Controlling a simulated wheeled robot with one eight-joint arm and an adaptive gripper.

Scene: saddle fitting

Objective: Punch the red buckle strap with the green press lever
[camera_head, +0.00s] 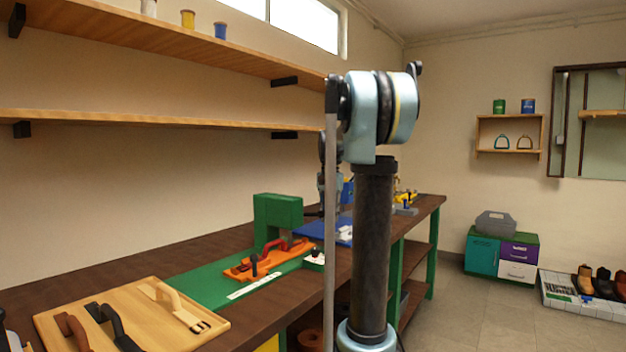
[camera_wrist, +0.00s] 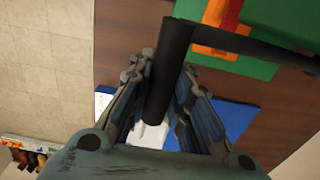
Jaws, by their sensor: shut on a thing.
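The green press (camera_head: 278,215) stands on the bench, and its green body also shows at the top right of the wrist view (camera_wrist: 285,22). A black lever (camera_wrist: 168,75) runs from the press side, and its round grip lies between my fingers. My gripper (camera_wrist: 158,88) is shut on this grip. In the head view my arm mostly hides the gripper and lever. The red strap (camera_head: 274,246) lies along an orange holder (camera_head: 262,262) in front of the press; the orange holder is partly visible in the wrist view (camera_wrist: 208,48). Whether the punch touches the strap is hidden.
A wooden board (camera_head: 130,325) with several tools lies at the near left of the bench. A blue mat (camera_head: 312,232) lies beyond the press. Wall shelves (camera_head: 150,118) run above the bench.

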